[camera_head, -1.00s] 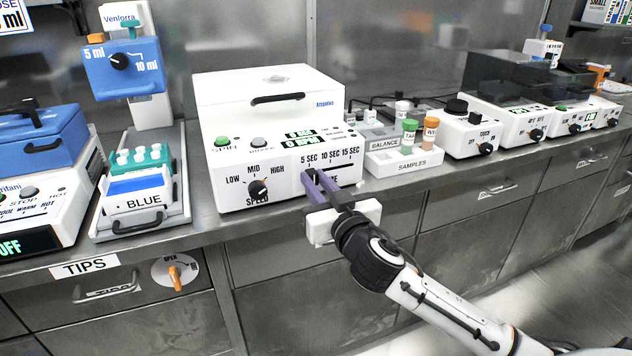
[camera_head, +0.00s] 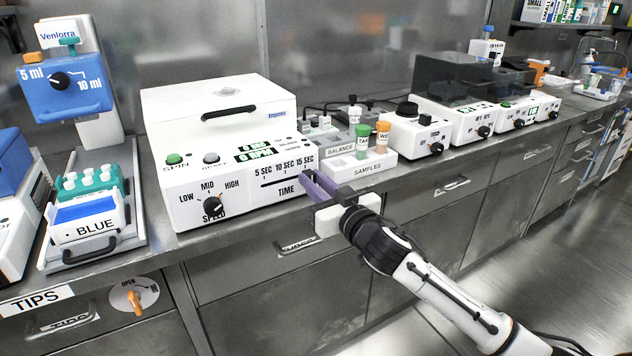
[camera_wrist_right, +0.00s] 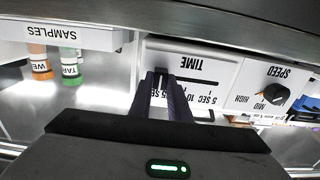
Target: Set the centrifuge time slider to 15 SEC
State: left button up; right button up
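The centrifuge (camera_head: 218,150) is a white box with a closed lid on the bench. Its front panel carries a horizontal time slot (camera_head: 278,183) under the labels 5, 10 and 15 SEC. My right gripper (camera_head: 309,178) is at the slot's right end, under 15 SEC, and hides the slider knob in the head view. In the right wrist view, upside down, its dark fingers (camera_wrist_right: 160,78) flank the small dark slider knob (camera_wrist_right: 160,71) at the 15 SEC end. They look closed on it. My left gripper is out of view.
A speed knob (camera_head: 213,207) is left of the slot. A white samples rack (camera_head: 366,174) with capped tubes stands close to the right of my gripper. More white devices line the bench further right. The bench's front edge runs below my right gripper.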

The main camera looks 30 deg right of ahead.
jog(key=o, duration=0.5)
jog(key=shift+d, duration=0.3)
jog(key=shift+c, duration=0.2)
jog(key=shift+a, duration=0.1)
jog(key=s, duration=1)
jog(key=shift+s+a, duration=0.15)
jog(key=shift+a, duration=0.2)
